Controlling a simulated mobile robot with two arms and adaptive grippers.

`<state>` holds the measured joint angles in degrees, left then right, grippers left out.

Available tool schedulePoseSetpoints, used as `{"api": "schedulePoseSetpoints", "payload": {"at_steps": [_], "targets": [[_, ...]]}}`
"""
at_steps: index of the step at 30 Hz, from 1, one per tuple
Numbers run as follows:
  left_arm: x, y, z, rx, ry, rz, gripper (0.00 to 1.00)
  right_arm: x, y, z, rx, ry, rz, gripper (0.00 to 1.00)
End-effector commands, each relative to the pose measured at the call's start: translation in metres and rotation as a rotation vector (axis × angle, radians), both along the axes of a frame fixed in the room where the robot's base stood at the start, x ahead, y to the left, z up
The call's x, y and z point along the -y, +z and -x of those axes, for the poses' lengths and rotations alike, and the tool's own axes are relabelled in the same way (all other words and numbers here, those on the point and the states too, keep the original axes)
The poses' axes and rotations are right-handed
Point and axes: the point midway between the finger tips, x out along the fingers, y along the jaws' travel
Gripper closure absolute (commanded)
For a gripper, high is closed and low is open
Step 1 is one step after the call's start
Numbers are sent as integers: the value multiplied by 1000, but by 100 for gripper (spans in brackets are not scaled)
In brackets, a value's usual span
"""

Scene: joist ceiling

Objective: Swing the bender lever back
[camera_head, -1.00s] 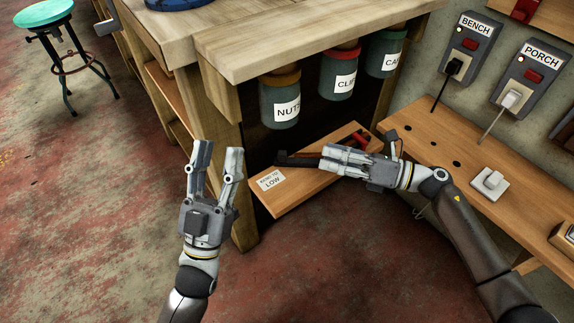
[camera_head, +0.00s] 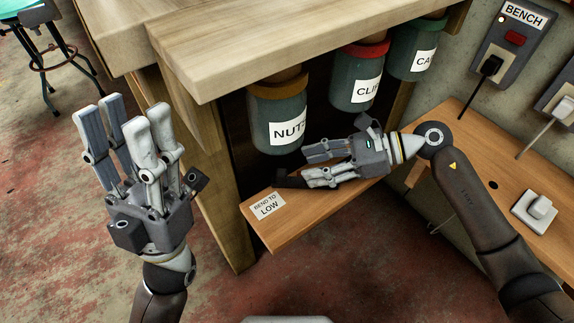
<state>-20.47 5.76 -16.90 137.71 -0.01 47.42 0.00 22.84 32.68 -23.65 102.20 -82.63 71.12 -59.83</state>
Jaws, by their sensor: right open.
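The bender sits on a low wooden shelf (camera_head: 300,222) labelled "BEND TO LOW" (camera_head: 268,206). Only a dark end of its lever (camera_head: 287,182) shows, at the tips of my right gripper's fingers. The rest of the bender is hidden behind that gripper. My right gripper (camera_head: 311,166) is open and lies low over the shelf, fingers pointing left, close to the lever; I cannot tell whether it touches it. My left gripper (camera_head: 124,118) is open and empty, fingers pointing up, in front of the bench's left side.
Jars labelled "NUTS" (camera_head: 278,112), "CLIPS" (camera_head: 358,78) and a third (camera_head: 417,50) hang under the bench top (camera_head: 290,45), above my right gripper. A stool (camera_head: 45,55) stands far left.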

Motion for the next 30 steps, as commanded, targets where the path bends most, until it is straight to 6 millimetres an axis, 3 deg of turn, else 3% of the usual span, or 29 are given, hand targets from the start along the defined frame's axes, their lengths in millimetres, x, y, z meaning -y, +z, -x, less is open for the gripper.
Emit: {"api": "schedulePoseSetpoints", "payload": {"at_steps": [3, 9, 15, 23, 30], "targets": [[1, -1, -5, -25, 2, -8, 60, -23, -8, -1, -2, 1, -4, 57], [1, -1, -4, -21, 2, -7, 60, -51, -21, -2, -2, 0, -3, 57], [0, -1, -2, -10, 1, -4, 60, -62, -26, -3, -1, -2, -1, 57], [0, -1, -2, -8, 1, -3, 60, -62, -26, -3, -1, -3, 0, 57], [1, -1, -2, -8, 0, -2, 60, -62, -26, -3, -1, -2, 0, 88]]}}
